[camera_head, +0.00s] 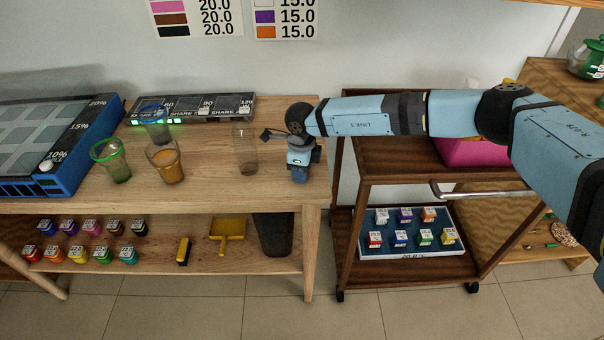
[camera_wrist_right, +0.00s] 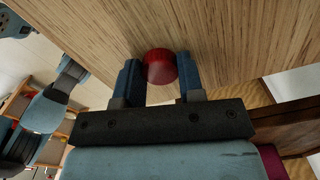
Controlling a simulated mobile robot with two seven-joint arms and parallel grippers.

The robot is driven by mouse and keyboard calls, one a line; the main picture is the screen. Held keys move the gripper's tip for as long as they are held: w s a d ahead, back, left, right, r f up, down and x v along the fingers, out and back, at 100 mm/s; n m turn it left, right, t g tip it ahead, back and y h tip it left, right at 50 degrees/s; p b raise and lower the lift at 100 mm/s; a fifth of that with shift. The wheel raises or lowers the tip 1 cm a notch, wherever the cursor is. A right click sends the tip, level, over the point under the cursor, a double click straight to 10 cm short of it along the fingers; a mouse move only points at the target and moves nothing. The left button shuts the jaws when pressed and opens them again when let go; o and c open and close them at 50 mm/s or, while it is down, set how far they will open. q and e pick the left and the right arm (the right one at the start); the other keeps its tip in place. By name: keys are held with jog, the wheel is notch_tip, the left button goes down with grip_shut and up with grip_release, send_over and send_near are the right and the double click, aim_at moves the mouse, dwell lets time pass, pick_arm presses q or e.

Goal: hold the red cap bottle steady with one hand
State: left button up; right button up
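The red cap bottle shows in the right wrist view only as its round red cap (camera_wrist_right: 160,67), seen from above between the two fingers. My right gripper (camera_wrist_right: 160,78) has a dark blue finger against each side of the cap, with no clear gap, so it looks shut on the bottle. In the head view my right gripper (camera_head: 299,172) points down at the right end of the wooden table (camera_head: 215,178). It hides the bottle there, and the bottle's body is not seen. My left gripper is not in view.
A clear tall glass (camera_head: 246,150) stands just left of the gripper. A cup with orange contents (camera_head: 167,163), a green-rimmed cup (camera_head: 112,160) and a blue-rimmed cup (camera_head: 155,125) stand further left. A dark wood cart (camera_head: 352,215) stands right of the table.

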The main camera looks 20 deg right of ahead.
dwell(0.3)
notch_tip(320, 180, up, 20)
jog(key=p, duration=0.1)
dwell(0.3)
